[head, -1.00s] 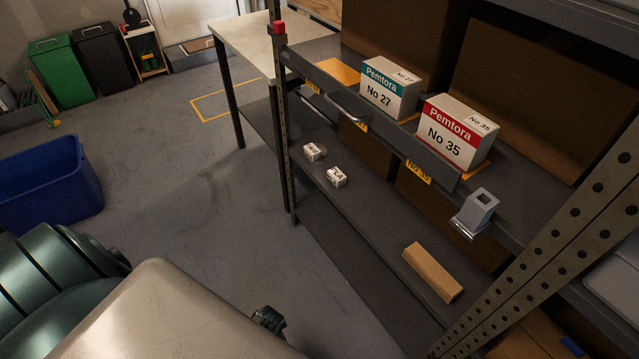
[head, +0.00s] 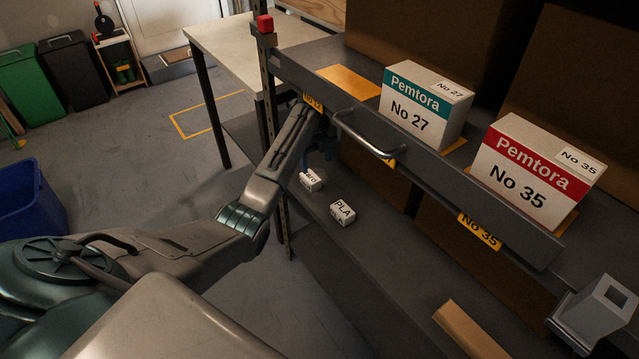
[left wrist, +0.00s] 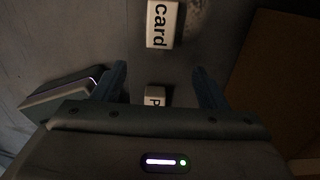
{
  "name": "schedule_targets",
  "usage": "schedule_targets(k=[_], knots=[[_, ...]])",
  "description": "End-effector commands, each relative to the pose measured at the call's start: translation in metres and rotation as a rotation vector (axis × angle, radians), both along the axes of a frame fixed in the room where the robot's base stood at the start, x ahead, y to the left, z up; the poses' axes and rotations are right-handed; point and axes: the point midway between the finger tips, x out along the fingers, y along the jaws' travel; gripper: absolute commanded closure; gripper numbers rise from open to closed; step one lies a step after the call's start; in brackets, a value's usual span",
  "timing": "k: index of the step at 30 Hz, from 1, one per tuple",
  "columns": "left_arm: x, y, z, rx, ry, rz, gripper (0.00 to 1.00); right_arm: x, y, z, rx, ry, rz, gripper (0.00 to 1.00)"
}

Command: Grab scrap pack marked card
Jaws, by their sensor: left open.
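The white scrap pack marked "card" (head: 311,181) lies on the lower shelf, near its left end. A similar white pack marked PLA (head: 343,212) lies to its right and nearer. My left gripper (head: 320,150) is just behind the card pack, partly hidden by the arm and the upper shelf's front. In the left wrist view my left gripper (left wrist: 161,78) is open with nothing held. There the card pack (left wrist: 162,24) shows beyond the fingertips. A second white pack with a "P" (left wrist: 157,97) shows between the fingers, partly covered by the gripper body. My right gripper is out of view.
The upper shelf's front has a metal handle (head: 368,138) and overhangs the lower shelf (head: 340,265). Boxes No 27 (head: 424,106) and No 35 (head: 533,174) stand on the upper shelf. A cardboard piece (head: 470,332) lies on the lower shelf at right. A shelf post (head: 268,85) stands left.

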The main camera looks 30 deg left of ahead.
Motion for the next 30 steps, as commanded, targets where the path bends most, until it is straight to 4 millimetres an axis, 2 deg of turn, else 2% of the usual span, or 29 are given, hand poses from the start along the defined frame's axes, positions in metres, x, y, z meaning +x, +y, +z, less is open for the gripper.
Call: schedule_targets(k=[3, 11, 19, 24, 30], knots=[[-0.001, -0.001, -0.023, -0.001, 0.006, 0.000, 0.34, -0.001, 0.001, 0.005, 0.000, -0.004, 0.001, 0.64], [-0.001, -0.001, -0.046, -0.001, 0.003, 0.002, 0.34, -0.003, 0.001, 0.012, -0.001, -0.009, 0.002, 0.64], [-0.001, -0.001, -0.086, -0.001, 0.004, 0.003, 0.34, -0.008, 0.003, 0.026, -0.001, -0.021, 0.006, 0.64], [-0.001, -0.001, -0.097, 0.001, 0.002, 0.003, 0.34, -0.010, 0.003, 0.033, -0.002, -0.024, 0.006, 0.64], [-0.001, -0.001, -0.096, 0.000, 0.001, 0.003, 0.34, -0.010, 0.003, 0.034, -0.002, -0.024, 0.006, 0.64]])
